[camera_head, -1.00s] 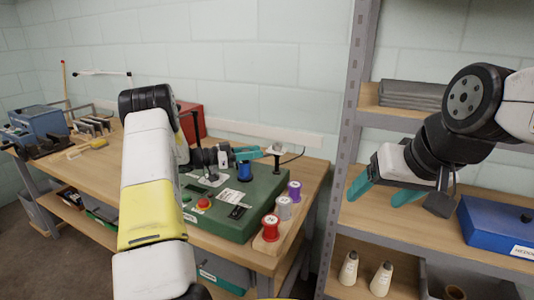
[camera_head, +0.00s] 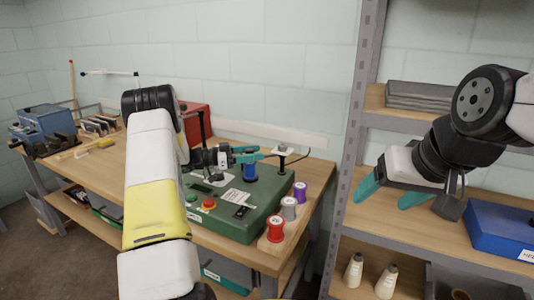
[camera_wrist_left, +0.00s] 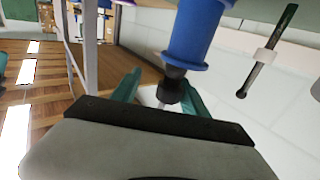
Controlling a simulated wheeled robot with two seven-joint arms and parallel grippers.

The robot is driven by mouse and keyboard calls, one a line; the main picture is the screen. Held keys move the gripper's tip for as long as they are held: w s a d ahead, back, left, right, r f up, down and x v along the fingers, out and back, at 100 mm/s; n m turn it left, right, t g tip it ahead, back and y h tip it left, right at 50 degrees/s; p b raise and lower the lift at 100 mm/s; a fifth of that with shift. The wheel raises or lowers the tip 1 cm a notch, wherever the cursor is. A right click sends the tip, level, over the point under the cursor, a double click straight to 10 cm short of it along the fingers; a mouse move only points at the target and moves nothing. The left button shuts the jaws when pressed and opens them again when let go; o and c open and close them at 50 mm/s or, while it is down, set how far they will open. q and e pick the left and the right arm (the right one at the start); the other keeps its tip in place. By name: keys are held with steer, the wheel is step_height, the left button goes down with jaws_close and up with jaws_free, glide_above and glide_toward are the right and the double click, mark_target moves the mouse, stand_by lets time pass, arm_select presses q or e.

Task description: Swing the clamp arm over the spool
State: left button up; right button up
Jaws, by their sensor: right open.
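The blue spool (camera_head: 249,173) stands on the green machine (camera_head: 240,222); it also shows large in the left wrist view (camera_wrist_left: 195,35). A dark bar on a pale post, which looks like the clamp arm (camera_head: 285,150), is right of the spool, apart from it; the left wrist view shows this bar at the right (camera_wrist_left: 262,70). My left gripper (camera_head: 247,154) is at the spool's top. Its teal fingers stand apart on either side of a black knob (camera_wrist_left: 172,86) in line with the spool, with a gap at one finger. My right gripper (camera_head: 392,192) is open and empty before the shelf.
Red (camera_head: 275,231), grey (camera_head: 289,208) and purple (camera_head: 300,191) spools stand in a wooden holder at the machine's right. A red button (camera_head: 208,204) is on the machine's top. The metal shelf (camera_head: 357,130) bounds the right side. Bare bench (camera_head: 110,168) lies to the left.

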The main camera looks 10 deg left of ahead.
arm_select(q)
steer(key=v, duration=0.5)
steer(key=shift+s+a, duration=0.15)
steer(key=shift+a, duration=0.15)
steer(key=w+r+n+t+y, duration=0.3)
steer(key=r+t+y, duration=0.15)
steer(key=r, duration=0.55)
steer(key=w+r+n+t+y, duration=0.3)
steer(key=w+r+t+y, duration=0.15)
steer(key=r, duration=0.45)
steer(key=s+a+r+n+y, duration=0.2)
steer(key=s+r+n+y, duration=0.25)
steer(key=s+y, duration=0.35)
steer(key=s+d+f+g+h, duration=0.1)
steer(key=s+d+f+g, duration=0.2)
steer(key=s, duration=0.9)
steer(key=s+d+f+n+g, duration=0.1)
steer(key=s+d+f+g, duration=0.2)
steer(key=s, duration=0.8)
steer(key=s+d+f+n+g+h, duration=0.1)
steer(key=s+d+f+g, duration=0.2)
steer(key=s, duration=0.9)
step_height(320, 180, down, 2)
steer(key=shift+s+d+f+g+h, duration=0.15)
steer(key=shift+s+d+g+h, duration=0.2)
steer(key=shift+d, duration=0.8)
